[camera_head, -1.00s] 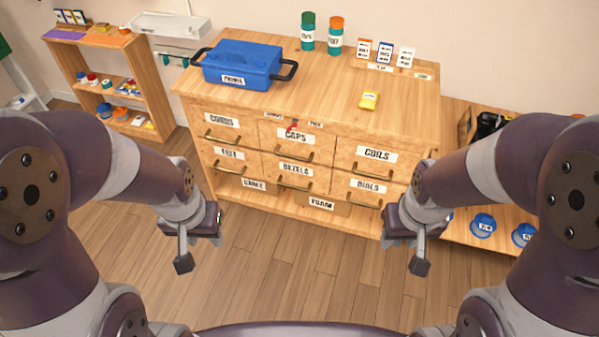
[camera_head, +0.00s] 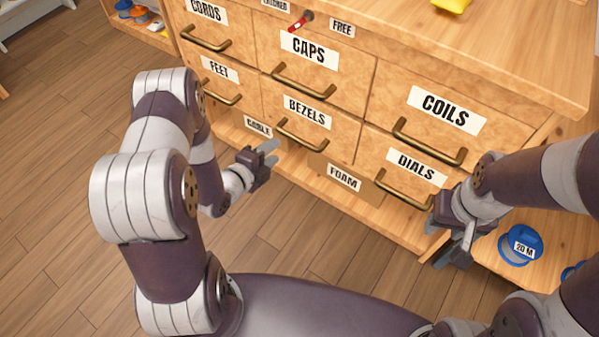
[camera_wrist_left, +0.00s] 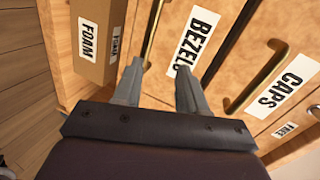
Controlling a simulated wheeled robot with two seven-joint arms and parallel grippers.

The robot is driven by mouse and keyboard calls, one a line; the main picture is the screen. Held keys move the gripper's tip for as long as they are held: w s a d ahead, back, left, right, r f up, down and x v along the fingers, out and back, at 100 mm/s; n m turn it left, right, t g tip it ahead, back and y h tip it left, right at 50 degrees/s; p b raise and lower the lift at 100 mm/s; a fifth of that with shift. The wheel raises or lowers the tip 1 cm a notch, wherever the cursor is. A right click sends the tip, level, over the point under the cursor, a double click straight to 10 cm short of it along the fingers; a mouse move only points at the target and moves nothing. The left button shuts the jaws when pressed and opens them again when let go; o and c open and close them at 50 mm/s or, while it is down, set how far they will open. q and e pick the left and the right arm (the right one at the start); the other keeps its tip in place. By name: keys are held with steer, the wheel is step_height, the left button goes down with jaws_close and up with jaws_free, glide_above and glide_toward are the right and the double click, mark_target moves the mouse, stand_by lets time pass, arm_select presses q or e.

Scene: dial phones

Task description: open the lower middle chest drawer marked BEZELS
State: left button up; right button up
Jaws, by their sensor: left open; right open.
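The BEZELS drawer (camera_head: 318,128) is the lower middle drawer of the wooden chest, below CAPS, and it is shut. Its brass bar handle (camera_head: 300,136) runs across its front under the label. My left gripper (camera_head: 270,150) is open and empty, just left of and below that handle. In the left wrist view the BEZELS label (camera_wrist_left: 192,42) is partly hidden behind a finger of my left gripper (camera_wrist_left: 158,85). The handle (camera_wrist_left: 152,32) lies ahead, in line with the space between the fingers, apart from them. My right gripper (camera_head: 452,245) is open and empty beneath the DIALS drawer.
The CAPS drawer (camera_head: 320,67), FEET drawer (camera_head: 222,80), COILS drawer (camera_head: 450,105) and DIALS drawer (camera_head: 400,165) surround it, all shut. CABLE (camera_head: 258,128) and FOAM (camera_head: 343,178) boxes stand on the shelf below.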

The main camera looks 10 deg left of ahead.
arm_select(q)
steer(key=m+t+b, duration=0.1)
steer(key=b, duration=0.1)
glide_toward(298, 142)
steer(key=shift+h, duration=0.4)
steer(key=b+x, duration=0.1)
steer(key=x, duration=0.2)
steer(key=b+x, duration=0.2)
steer(key=x, duration=0.2)
steer(key=b+x, duration=0.2)
steer(key=x, duration=0.1)
steer(key=shift+w+a+f, duration=0.2)
steer(key=shift+w+f, duration=0.1)
steer(key=shift+w, duration=0.15)
jaws_close()
arm_select(e)
step_height(298, 142, down, 10)
